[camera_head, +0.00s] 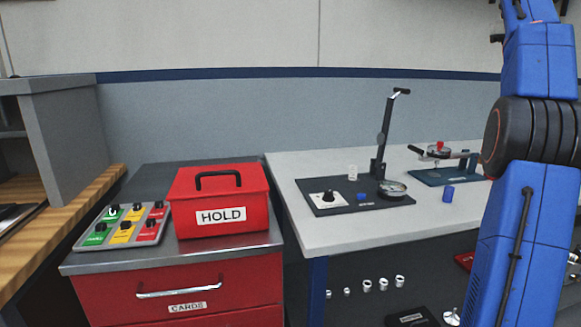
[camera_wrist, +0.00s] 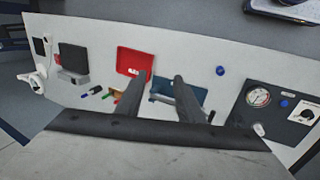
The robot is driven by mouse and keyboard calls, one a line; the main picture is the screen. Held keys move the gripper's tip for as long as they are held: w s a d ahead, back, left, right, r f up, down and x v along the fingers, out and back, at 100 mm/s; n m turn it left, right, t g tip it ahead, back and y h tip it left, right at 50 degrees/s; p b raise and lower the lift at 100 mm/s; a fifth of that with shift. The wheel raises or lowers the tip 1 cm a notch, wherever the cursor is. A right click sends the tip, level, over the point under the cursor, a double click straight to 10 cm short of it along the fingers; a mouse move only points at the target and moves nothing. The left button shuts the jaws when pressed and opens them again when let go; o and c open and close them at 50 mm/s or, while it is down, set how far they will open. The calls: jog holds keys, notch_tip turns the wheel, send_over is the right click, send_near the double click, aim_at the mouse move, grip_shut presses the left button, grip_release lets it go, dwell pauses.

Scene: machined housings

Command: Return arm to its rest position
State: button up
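My blue arm with a black joint (camera_head: 535,130) rises along the right side of the head view; its gripper end is out of that frame. In the wrist view my gripper (camera_wrist: 160,78) shows two dark fingers, apart, with nothing held between them. The fingers hang above the light workbench, over a blue fixture (camera_wrist: 190,95) and near a red tray (camera_wrist: 131,61). In the head view the blue fixture (camera_head: 440,177) stands on the bench with a dial and a red knob on it.
A black panel (camera_head: 360,198) with a gauge and an upright lever lies on the bench (camera_head: 320,236). A loose blue part (camera_head: 448,194) lies near my arm. A red HOLD box (camera_head: 222,200) and a button panel (camera_head: 122,227) stand on the red cabinet.

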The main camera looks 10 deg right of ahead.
jog(key=s+a+f+t, duration=0.1)
jog(key=a+f, duration=0.4)
jog(key=a, duration=0.4)
jog(key=s+a+f+t+y, duration=0.1)
jog(key=s+a+f, duration=0.1)
jog(key=a+f, duration=0.5)
jog(key=s+a+f+t, duration=0.1)
jog(key=a+f, duration=0.2)
jog(key=a, duration=0.7)
jog(key=s+a+f+y, duration=0.1)
jog(key=s+a+f, duration=0.5)
jog(key=f, duration=0.4)
jog(key=s+a+f+t+y, duration=0.1)
jog(key=s+a+f, duration=0.5)
jog(key=f, duration=0.5)
jog(key=s+a+f+y, duration=0.1)
jog(key=s+a+f, duration=0.5)
jog(key=f, duration=0.4)
jog(key=shift+s+f+t, duration=0.3)
jog(key=shift+s+f, duration=0.05)
jog(key=shift+s, duration=0.45)
